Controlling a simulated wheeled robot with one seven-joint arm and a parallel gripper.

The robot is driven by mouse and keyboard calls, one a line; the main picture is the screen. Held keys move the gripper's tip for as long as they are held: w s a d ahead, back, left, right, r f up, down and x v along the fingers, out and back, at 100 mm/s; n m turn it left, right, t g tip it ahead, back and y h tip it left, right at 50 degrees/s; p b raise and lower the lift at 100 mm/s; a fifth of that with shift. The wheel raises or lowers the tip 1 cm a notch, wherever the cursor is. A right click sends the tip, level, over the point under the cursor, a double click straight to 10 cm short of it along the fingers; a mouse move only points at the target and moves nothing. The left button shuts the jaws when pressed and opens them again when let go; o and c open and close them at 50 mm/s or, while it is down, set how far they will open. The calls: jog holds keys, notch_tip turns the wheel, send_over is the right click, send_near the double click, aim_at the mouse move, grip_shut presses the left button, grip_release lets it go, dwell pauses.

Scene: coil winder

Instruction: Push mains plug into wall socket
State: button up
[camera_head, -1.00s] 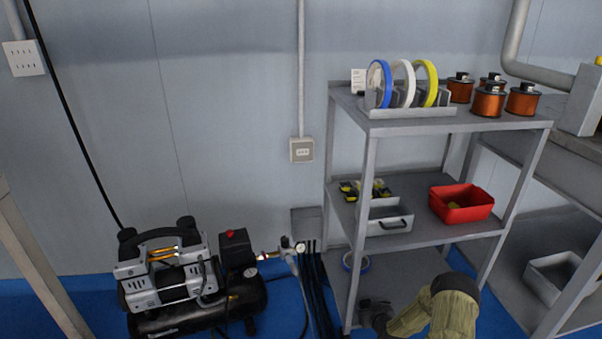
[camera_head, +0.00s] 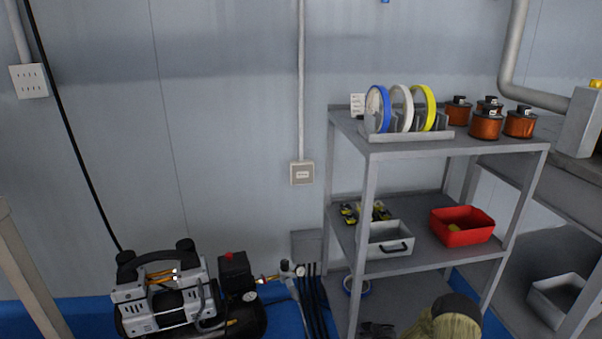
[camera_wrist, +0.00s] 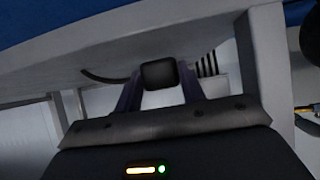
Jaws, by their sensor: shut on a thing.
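A small pale wall socket (camera_head: 302,173) sits at the foot of a vertical conduit, left of the shelf rack. A larger white socket plate (camera_head: 29,81) is at the far left of the wall. In the wrist view my gripper (camera_wrist: 161,80) is shut on a dark, rounded block, which I take to be the mains plug (camera_wrist: 160,74). Its pins are not visible. In the head view my gripper (camera_head: 377,330) is a dark shape at the bottom edge, low by the rack and well below and right of the small socket.
The grey shelf rack (camera_head: 430,149) holds tape rolls, copper coils, a grey drawer and a red bin (camera_head: 462,226). A compressor (camera_head: 165,290) stands at lower left. Dark hoses (camera_head: 318,305) hang between it and the rack. The wall around the small socket is clear.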

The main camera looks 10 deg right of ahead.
jog(key=shift+r+p, duration=1.45)
jog(key=shift+r, duration=0.55)
